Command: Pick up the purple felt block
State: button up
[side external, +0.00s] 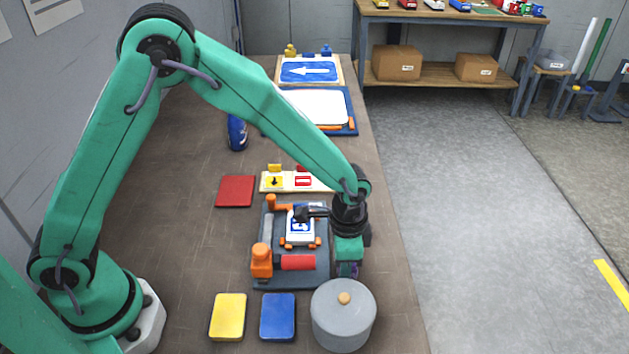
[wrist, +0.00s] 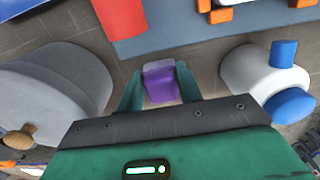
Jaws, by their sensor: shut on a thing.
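The purple felt block (wrist: 160,82) is between the two fingers of my gripper (wrist: 159,88) in the wrist view. The green fingers touch it on both sides and are shut on it. In the side external view my gripper (side external: 348,262) points down at the right edge of the dark blue board, behind the grey lidded pot. I cannot tell whether the block touches the table.
The grey pot (side external: 343,316) stands close in front of my gripper. The board (side external: 290,280) with a red roller (side external: 298,262) lies to the left. A white container with blue parts (wrist: 270,80) is to the right in the wrist view. Yellow (side external: 228,317) and blue pads (side external: 278,317) lie nearby.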

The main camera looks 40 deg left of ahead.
jog(key=shift+r, duration=0.1)
jog(key=shift+r, duration=4.95)
jog(key=shift+o, duration=0.9)
jog(key=shift+c, duration=0.5)
jog(key=shift+w+a+r, duration=0.15)
jog(key=shift+a+r, duration=0.05)
jog(key=shift+a, duration=0.3)
jog(key=a+r+n, duration=0.4)
jog(key=a, duration=0.6)
jog(key=a+r+n, duration=0.4)
jog(key=a+n, duration=0.1)
jog(key=a, duration=0.4)
jog(key=shift+w+a+r, duration=0.15)
jog(key=shift+w+a, duration=0.25)
jog(key=shift+w, duration=0.05)
jog(key=shift+d, duration=0.1)
